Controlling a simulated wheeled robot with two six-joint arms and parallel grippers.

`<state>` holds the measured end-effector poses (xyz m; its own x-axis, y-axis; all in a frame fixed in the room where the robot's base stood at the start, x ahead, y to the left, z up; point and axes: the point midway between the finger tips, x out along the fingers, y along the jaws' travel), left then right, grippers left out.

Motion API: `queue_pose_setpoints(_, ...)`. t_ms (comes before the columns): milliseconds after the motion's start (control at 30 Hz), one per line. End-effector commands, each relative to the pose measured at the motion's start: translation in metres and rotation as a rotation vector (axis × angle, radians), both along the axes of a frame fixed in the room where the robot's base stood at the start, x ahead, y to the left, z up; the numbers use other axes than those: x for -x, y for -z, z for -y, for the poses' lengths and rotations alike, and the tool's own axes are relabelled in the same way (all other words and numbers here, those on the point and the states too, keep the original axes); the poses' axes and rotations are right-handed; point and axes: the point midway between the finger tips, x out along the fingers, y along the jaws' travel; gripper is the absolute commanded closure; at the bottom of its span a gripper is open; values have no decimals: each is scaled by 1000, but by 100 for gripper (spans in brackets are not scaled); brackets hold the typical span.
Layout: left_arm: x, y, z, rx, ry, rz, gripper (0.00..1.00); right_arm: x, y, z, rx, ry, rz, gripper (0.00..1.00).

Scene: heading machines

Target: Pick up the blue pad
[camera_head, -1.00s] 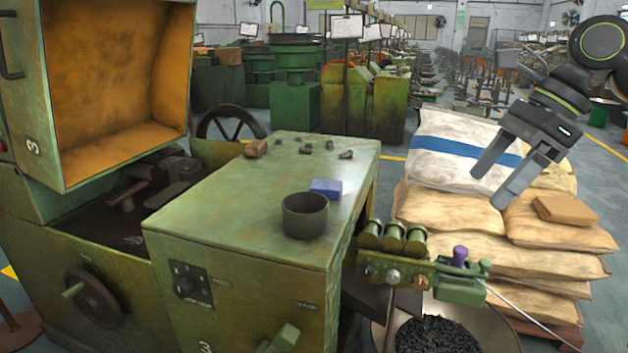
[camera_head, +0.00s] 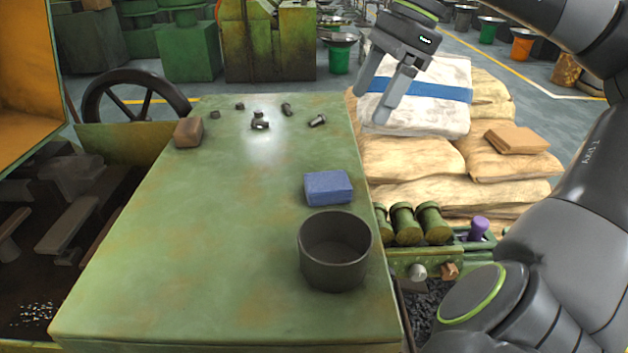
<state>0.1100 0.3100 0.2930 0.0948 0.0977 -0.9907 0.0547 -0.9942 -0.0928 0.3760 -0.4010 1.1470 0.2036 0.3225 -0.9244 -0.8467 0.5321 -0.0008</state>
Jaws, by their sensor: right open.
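The blue pad (camera_head: 328,188) is a small rectangular block. It lies flat on the green machine top (camera_head: 200,250), near the right edge, just behind a dark round cup. My right gripper (camera_head: 377,112) is open and empty, its two fingers pointing down. In the picture it is above and to the right of the pad, in front of the stacked sacks, and apart from the pad. My left gripper is not in view.
The dark cup (camera_head: 335,251) stands close in front of the pad. A brown block (camera_head: 188,132) and several small dark metal parts (camera_head: 260,121) lie at the back of the top. Sacks (camera_head: 420,155) are stacked at the right. The front left of the top is clear.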

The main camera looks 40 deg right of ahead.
Motion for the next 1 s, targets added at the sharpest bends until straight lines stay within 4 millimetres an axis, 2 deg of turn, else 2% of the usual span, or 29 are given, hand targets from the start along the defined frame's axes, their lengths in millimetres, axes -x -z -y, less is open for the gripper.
queue_pose_setpoints(33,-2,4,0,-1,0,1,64,-2,14,-4,-1,-4,-4,20)
queue_pose_setpoints(100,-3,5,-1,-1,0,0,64,-5,28,-9,-1,-3,-5,20)
queue_pose_setpoints(233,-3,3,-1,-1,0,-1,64,-10,53,-19,-1,-5,-6,20)
queue_pose_setpoints(367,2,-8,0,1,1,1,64,-15,72,-28,-6,-5,-5,20)
queue_pose_setpoints(1000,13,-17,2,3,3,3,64,-21,104,-40,-5,-5,-1,20)
